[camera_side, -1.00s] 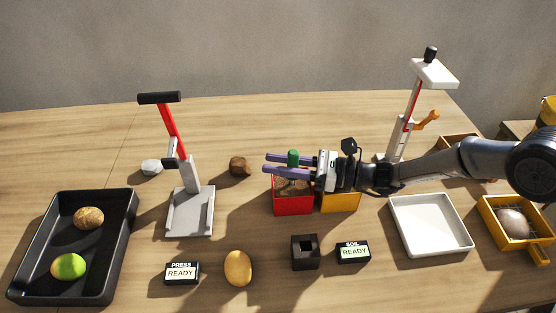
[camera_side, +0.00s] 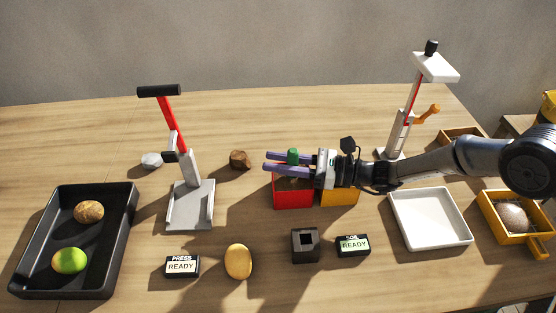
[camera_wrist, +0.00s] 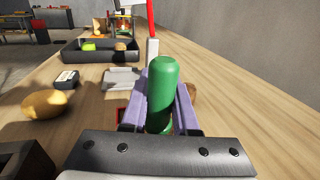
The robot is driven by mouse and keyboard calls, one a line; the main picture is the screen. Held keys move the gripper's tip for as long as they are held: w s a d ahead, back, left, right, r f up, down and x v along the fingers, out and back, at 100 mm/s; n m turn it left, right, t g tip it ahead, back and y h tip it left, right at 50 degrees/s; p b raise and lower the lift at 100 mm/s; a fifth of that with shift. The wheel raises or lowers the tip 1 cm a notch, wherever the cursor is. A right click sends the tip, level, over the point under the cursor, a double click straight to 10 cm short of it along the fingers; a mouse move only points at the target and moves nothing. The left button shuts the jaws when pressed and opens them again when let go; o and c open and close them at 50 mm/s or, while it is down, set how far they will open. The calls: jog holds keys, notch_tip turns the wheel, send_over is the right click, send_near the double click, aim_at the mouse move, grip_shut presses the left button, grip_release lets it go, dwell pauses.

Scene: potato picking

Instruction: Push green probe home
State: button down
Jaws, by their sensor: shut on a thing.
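The green probe (camera_side: 293,156) stands upright over the red box (camera_side: 293,195) in the side view. In the wrist view the probe (camera_wrist: 162,95) rises between the two purple fingers. My gripper (camera_side: 288,164) reaches in from the right and is shut on the probe, its fingers level above the red box. The probe's lower end is hidden by the fingers and box, so I cannot tell how deep it sits. The soil display (camera_side: 353,245) reads READY.
A yellow box (camera_side: 340,198) adjoins the red box under my gripper. A dark socket block (camera_side: 305,246) stands in front. A press with a red lever (camera_side: 172,125) is left; a white tray (camera_side: 430,218) is right. A yellow potato (camera_side: 238,262) lies in front.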

jog(key=shift+r, duration=2.1)
jog(key=shift+f, duration=2.15)
dwell(0.3)
jog(key=c, duration=0.6)
grip_release()
jog(key=shift+f, duration=0.15)
jog(key=shift+d+f, duration=0.1)
jog(key=v, duration=1.2)
jog(key=shift+s+d, duration=0.1)
jog(key=shift+d, duration=0.2)
jog(key=shift+s+d, duration=0.15)
jog(key=shift+d, duration=0.35)
jog(key=shift+r, duration=0.25)
